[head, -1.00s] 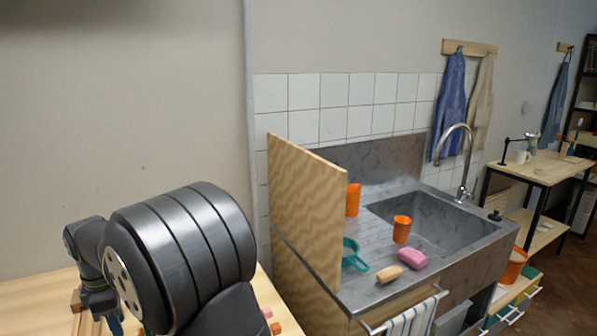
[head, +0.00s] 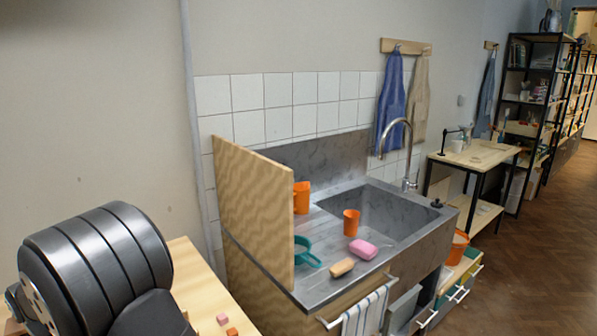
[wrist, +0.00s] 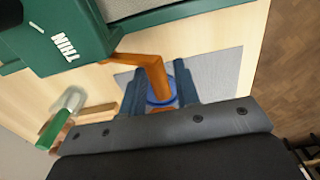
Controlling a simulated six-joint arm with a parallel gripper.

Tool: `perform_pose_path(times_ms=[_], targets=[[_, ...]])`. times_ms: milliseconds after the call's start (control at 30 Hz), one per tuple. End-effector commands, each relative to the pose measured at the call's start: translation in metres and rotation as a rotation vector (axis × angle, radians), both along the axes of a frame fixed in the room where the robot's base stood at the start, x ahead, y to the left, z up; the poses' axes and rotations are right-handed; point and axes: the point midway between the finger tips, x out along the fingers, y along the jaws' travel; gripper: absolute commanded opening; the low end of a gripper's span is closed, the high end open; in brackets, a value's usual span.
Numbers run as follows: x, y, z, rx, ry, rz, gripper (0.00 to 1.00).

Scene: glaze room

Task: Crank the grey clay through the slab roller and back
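In the wrist view the dark green slab roller (wrist: 75,38), marked "THIN", fills the upper left. Its orange crank (wrist: 150,68) runs out to the right and bends down between the fingers of my gripper (wrist: 160,95). The fingers sit on either side of the orange handle and look shut on it; a blue ring shows around it there. A grey surface along the top edge belongs to the roller area; I cannot tell whether it is clay. In the head view my arm hides the roller and gripper.
On the wooden table in the wrist view are a grey mat (wrist: 217,72) and a green-handled tool (wrist: 62,118). In the head view a sink (head: 385,215) with orange cups, a pink sponge (head: 363,249) and a wooden side panel (head: 250,205) stands right of the table.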

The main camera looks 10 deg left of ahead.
Motion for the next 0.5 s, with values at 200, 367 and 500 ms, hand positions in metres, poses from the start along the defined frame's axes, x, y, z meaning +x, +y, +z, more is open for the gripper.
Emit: perform_pose_path(times_ms=[200, 367, 500], targets=[[0.0, 0.0, 0.001, 0.0, 0.0, 0.0, 0.29], [0.006, 0.005, 0.006, 0.001, -0.001, 0.0, 0.29], [0.011, 0.011, 0.011, 0.001, -0.001, 0.0, 0.29]])
